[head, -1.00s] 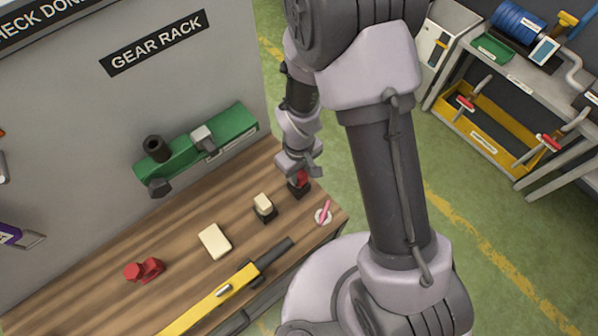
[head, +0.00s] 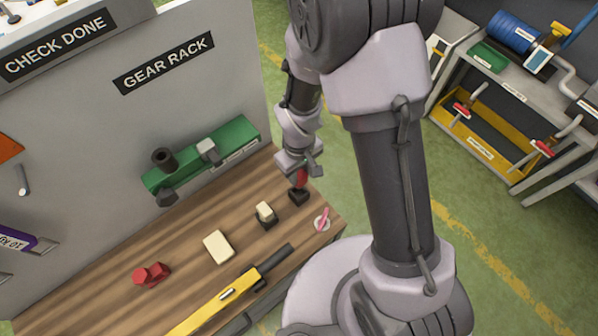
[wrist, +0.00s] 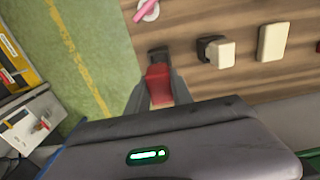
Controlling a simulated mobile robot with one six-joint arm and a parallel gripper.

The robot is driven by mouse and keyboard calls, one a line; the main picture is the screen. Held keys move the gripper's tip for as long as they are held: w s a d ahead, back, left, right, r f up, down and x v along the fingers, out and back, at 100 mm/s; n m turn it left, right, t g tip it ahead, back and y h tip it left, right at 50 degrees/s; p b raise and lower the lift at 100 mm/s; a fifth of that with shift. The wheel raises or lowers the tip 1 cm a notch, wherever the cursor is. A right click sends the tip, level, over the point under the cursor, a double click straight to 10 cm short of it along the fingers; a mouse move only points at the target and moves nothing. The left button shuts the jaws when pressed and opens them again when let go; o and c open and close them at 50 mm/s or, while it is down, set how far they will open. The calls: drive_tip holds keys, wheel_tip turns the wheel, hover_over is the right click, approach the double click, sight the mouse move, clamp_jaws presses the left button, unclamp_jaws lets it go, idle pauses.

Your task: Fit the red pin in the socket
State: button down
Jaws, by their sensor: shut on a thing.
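My gripper (head: 299,164) is shut on a red pin (head: 301,179) and points down at the far right end of the wooden bench. The red pin also shows between the fingers in the wrist view (wrist: 159,84). A small black block (head: 298,197) stands on the bench just below the pin, and also shows just beyond it in the wrist view (wrist: 158,53). The pin looks raised over this block; I cannot tell whether its lower end is clear of it. No opening in the block is visible, so I cannot tell if it is the socket.
A cream block in a black holder (head: 265,213), a cream slab (head: 218,247), a red part (head: 151,275) and a pink pin on a white disc (head: 322,219) are on the bench. A yellow tool (head: 222,304) lies in front. A green fixture (head: 205,152) stands by the grey panel.

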wheel_tip(320, 180, up, 5)
drive_tip(key=p, duration=0.3)
drive_tip(key=shift+p, duration=0.4)
drive_tip(key=shift+f, duration=0.1)
